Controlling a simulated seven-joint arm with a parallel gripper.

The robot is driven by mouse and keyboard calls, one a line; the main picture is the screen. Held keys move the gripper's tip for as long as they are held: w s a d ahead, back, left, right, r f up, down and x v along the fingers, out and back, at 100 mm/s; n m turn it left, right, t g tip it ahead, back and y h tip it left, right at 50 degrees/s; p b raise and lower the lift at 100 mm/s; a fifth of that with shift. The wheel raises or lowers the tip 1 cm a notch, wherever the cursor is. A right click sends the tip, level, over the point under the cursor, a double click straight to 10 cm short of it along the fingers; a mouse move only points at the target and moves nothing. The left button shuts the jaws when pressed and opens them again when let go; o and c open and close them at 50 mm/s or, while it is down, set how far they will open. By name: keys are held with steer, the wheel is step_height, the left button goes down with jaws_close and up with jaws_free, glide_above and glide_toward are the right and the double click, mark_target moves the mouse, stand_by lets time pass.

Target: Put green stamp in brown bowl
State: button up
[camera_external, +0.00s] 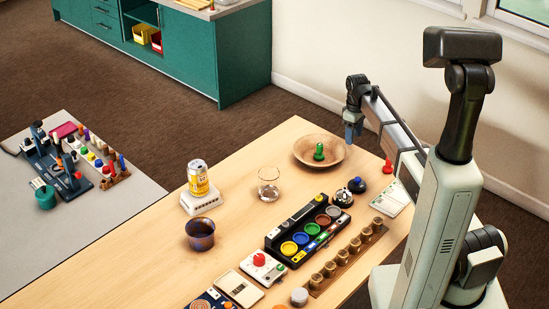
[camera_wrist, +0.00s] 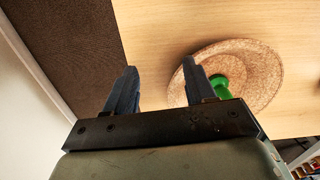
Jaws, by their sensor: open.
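The green stamp (camera_external: 319,152) stands in the brown bowl (camera_external: 303,147) near the table's far end. The bowl is wide and shallow. In the wrist view the bowl (camera_wrist: 262,62) lies beyond the right finger, and part of the green stamp (camera_wrist: 220,86) shows in it, partly hidden by that finger. My gripper (camera_external: 352,138) is beside the bowl, to its right in the external view and above the table. In the wrist view my gripper (camera_wrist: 158,85) has its fingers apart with nothing between them.
A red stamp (camera_external: 387,166) and a dark round-topped object (camera_external: 357,185) stand near the bowl. A glass (camera_external: 268,184), a can (camera_external: 198,178) on a white stand and a dark cup (camera_external: 200,235) are further left. An ink-pad tray (camera_external: 297,238) and a wooden rack (camera_external: 329,269) lie nearer.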

steer(key=s+d+f+m, duration=0.2)
steer(key=d+f+m, duration=0.15)
steer(key=d, duration=0.55)
steer(key=s+d+f+m, duration=0.1)
steer(key=d+f+m, duration=0.25)
steer(key=d, duration=0.55)
steer(key=s+d+f+m, duration=0.25)
steer(key=d+f, duration=0.25)
steer(key=d, duration=0.4)
steer(key=s+d+f+m+g, duration=0.1)
steer(key=s+d+f+m, duration=0.8)
steer(key=s+d+f, duration=0.75)
steer(key=s+a+f+g, duration=0.1)
steer(key=s+a+f, duration=0.2)
steer(key=s+f, duration=0.35)
steer(key=s+a+f+n+g, duration=0.2)
steer(key=s+a+n, duration=0.2)
steer(key=s+a, duration=0.8)
steer(key=s+a+f+n+g, duration=0.2)
steer(key=s+a+n, duration=0.2)
steer(key=s+a, duration=0.8)
steer(key=shift+s+f+g, duration=0.35)
steer(key=shift+s+g, duration=0.05)
steer(key=shift+s, duration=0.05)
steer(key=shift+n, duration=0.25)
